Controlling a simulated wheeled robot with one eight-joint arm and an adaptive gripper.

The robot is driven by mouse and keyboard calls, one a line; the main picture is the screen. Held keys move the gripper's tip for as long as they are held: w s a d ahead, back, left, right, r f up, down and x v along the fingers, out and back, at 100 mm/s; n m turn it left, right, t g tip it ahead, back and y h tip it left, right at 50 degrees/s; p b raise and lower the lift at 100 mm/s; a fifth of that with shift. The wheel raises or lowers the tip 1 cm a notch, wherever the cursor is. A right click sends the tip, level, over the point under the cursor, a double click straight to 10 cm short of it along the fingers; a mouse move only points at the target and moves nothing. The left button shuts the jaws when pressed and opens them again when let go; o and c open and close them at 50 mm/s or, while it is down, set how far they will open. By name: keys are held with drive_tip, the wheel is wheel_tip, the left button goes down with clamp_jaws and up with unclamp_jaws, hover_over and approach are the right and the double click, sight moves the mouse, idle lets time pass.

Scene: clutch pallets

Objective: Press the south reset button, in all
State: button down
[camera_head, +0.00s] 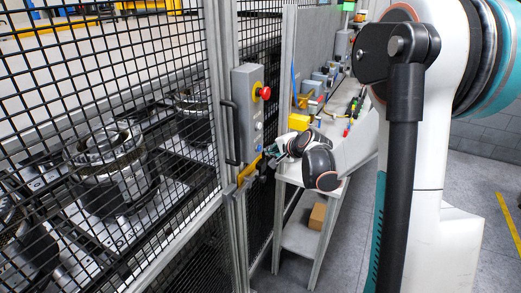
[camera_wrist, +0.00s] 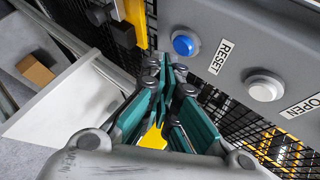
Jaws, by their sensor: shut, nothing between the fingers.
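The grey control box (camera_head: 247,110) is mounted on the fence post, with a red mushroom button (camera_head: 264,93) on a yellow base at its top. In the wrist view, a blue button (camera_wrist: 185,43) sits beside the printed word RESET, and a white button (camera_wrist: 265,86) sits beside the word OPEN. My gripper (camera_wrist: 172,66) is shut and empty, its fingertips appearing just below the blue button. I cannot tell the exact gap to the panel. In the head view, my gripper (camera_head: 270,152) is by the box's lower right edge.
Black mesh fence (camera_head: 110,60) closes off machinery and large round metal parts (camera_head: 105,150) on the left. A dark door handle (camera_head: 231,130) stands left of the box. A cluttered bench (camera_head: 340,110) lies behind my gripper, with a cardboard box (camera_head: 317,216) on its lower shelf.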

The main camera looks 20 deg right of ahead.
drive_tip(key=shift+s+d, duration=0.1)
drive_tip(key=s+d, duration=0.1)
drive_tip(key=s, duration=0.1)
drive_tip(key=s+d, duration=0.1)
drive_tip(key=d, duration=0.1)
drive_tip(key=shift+s, duration=0.4)
idle(0.6)
drive_tip(key=s+a+r+n+b, duration=0.2)
drive_tip(key=s+a+n, duration=0.15)
drive_tip(key=a, duration=0.35)
drive_tip(key=s+a+r+n+b, duration=0.1)
drive_tip(key=s+a+n+b, duration=0.1)
drive_tip(key=a+n, duration=0.35)
drive_tip(key=s+a+r+n+b, duration=0.2)
drive_tip(key=a+n, duration=0.1)
drive_tip(key=a, duration=0.4)
drive_tip(key=s+a+f+n+g+b, duration=0.1)
drive_tip(key=s+f, duration=0.3)
drive_tip(key=s, duration=0.7)
drive_tip(key=s+f+n+g+b, duration=0.3)
drive_tip(key=s+f, duration=0.1)
drive_tip(key=s, duration=0.7)
drive_tip(key=shift+a+f+h, duration=0.3)
drive_tip(key=shift+a+h, duration=0.1)
